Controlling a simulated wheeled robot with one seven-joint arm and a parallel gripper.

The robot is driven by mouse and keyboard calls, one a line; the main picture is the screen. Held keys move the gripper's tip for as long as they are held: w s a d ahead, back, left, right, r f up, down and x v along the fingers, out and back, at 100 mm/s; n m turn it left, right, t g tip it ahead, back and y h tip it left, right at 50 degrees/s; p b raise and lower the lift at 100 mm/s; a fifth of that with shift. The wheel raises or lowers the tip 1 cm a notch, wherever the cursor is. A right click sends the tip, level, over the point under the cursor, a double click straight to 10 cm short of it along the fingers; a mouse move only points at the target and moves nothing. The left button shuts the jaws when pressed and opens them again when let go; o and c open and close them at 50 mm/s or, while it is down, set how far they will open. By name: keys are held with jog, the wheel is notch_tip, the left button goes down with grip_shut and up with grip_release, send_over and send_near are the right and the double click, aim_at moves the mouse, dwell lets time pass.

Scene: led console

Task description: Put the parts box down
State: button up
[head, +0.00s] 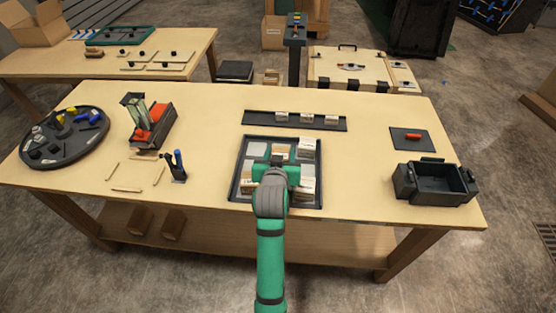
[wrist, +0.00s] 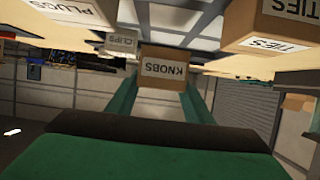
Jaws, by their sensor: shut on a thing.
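My gripper (head: 278,168) is over the dark tray (head: 236,170) at the middle of the table's front half. In the wrist view its two green fingers (wrist: 158,96) are shut on a brown parts box (wrist: 162,70) labelled KNOBS. In the head view the box's brown top (head: 280,150) shows just beyond the gripper. I cannot tell whether its base touches the tray. Other labelled boxes stand around it in the tray: a PLUGS box (wrist: 84,16), a CLIPS box (wrist: 121,42) and a TIES box (wrist: 272,28).
A narrow dark rack (head: 258,119) with several small pale blocks lies behind the tray. A pen holder (head: 178,174), a red-and-black stand (head: 152,130) and a round tray (head: 62,158) are to the left.

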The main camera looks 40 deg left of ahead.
jog(key=shift+w+a+f, duration=0.25)
jog(key=shift+a+f, duration=0.05)
jog(key=shift+f, duration=0.15)
jog(key=shift+w+a+f, duration=0.2)
jog(key=shift+a+f, duration=0.1)
jog(key=shift+f, duration=0.15)
jog(key=shift+w+a+f, duration=0.1)
jog(key=shift+f, duration=1.6)
jog(key=shift+f, duration=0.1)
jog(key=o, duration=1.1)
jog(key=v, duration=1.2)
jog(key=shift+a, duration=0.1)
